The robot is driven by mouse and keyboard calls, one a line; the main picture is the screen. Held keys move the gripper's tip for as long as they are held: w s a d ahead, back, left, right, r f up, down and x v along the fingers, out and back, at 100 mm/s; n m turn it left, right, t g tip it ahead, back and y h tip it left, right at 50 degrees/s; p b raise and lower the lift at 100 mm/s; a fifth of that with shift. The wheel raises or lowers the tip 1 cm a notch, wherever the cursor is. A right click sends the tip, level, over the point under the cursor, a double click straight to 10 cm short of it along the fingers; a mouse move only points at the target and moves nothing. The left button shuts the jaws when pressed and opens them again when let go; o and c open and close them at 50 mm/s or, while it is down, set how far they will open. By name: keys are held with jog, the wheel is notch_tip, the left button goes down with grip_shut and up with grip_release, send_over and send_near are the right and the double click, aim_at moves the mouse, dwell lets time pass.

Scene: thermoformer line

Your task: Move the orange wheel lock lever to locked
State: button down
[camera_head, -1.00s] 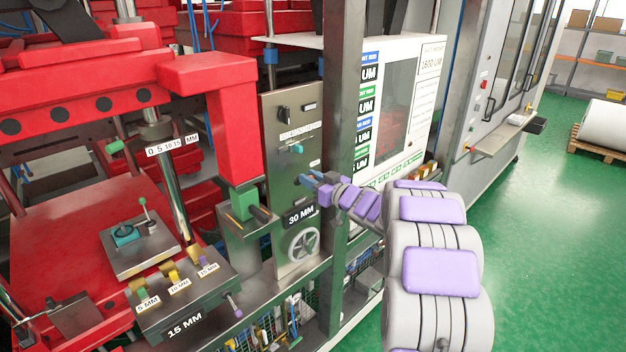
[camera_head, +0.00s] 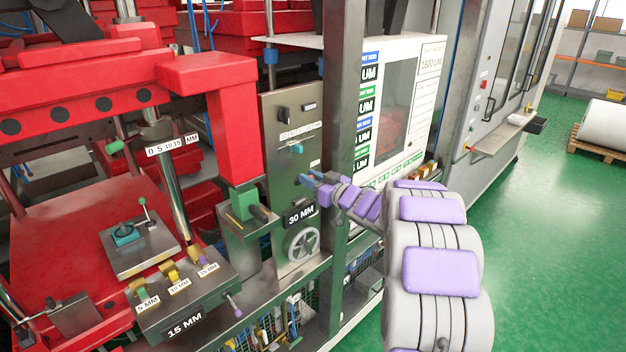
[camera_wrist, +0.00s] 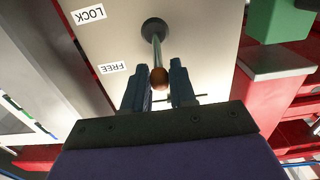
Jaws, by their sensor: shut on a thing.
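The orange wheel lock lever (camera_wrist: 159,78) shows in the wrist view as a thin metal rod with an orange knob, rising from a dark round base on a grey panel. My gripper (camera_wrist: 160,92) is shut on the knob, with a dark finger on each side of it. The lever lies by the FREE label (camera_wrist: 113,68); the LOCK label (camera_wrist: 88,14) is farther up and left. In the head view my gripper (camera_head: 311,178) is at the upright panel above the 30 MM label; the lever is too small to make out there.
A grey handwheel (camera_head: 303,244) sits below the 30 MM label (camera_head: 300,215). A green block (camera_head: 244,203) and a red press column (camera_head: 233,135) stand left of the panel. Green floor at right is open.

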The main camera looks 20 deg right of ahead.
jog(key=shift+s+d+f, duration=0.1)
jog(key=shift+s+f, duration=0.1)
jog(key=shift+f, duration=0.25)
jog(key=shift+s+d+f, duration=0.1)
jog(key=shift+s+f, duration=0.05)
jog(key=shift+f, duration=0.4)
jog(key=shift+s+f+b, duration=0.2)
jog(key=shift+f+b, duration=0.2)
jog(key=shift+f, duration=0.65)
